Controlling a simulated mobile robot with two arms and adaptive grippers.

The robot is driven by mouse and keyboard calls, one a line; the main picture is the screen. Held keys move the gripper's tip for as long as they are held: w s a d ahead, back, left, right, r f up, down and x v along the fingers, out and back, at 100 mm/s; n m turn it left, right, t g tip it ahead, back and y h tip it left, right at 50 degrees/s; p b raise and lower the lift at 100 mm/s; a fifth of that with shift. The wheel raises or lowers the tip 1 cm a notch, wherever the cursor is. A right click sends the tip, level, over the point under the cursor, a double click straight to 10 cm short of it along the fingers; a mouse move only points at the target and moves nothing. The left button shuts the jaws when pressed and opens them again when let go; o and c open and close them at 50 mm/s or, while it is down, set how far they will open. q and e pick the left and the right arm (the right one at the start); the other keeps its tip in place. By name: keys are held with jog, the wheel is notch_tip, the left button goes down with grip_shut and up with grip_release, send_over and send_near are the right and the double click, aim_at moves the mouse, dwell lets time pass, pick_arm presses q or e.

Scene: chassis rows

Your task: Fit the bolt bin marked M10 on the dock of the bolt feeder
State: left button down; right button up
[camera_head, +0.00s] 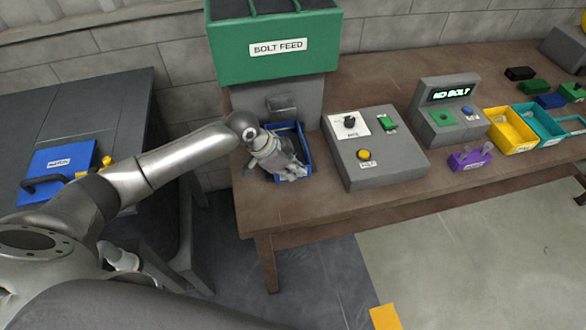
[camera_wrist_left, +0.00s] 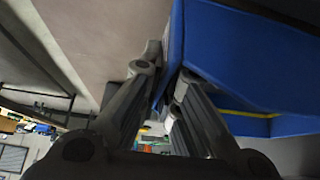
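The bolt feeder (camera_head: 270,50), green on a grey body and labelled BOLT FEED, stands at the back of the brown bench. A blue bin (camera_head: 306,142) sits at its foot, in front of the grey chute (camera_head: 281,104). No M10 mark is readable on it. My left gripper (camera_head: 291,173) is at the bin's near side and hides part of it. In the left wrist view the blue bin wall (camera_wrist_left: 175,45) runs between the two fingers, which are closed on it. The dock under the bin is hidden. My right gripper is not in view.
Right of the bin stands a grey control box (camera_head: 372,165) with a knob and buttons. Beyond are a display (camera_head: 447,95) reading NO BOLT, a purple holder (camera_head: 470,158), a yellow bin (camera_head: 512,142) and a teal bin (camera_head: 540,125). A blue case (camera_head: 58,160) lies on the left cabinet.

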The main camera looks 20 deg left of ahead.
pick_arm(q)
jog(key=shift+f, duration=0.3)
jog(key=c, duration=1.7)
grip_release()
jog(key=shift+o, duration=0.7)
jog(key=v, duration=1.2)
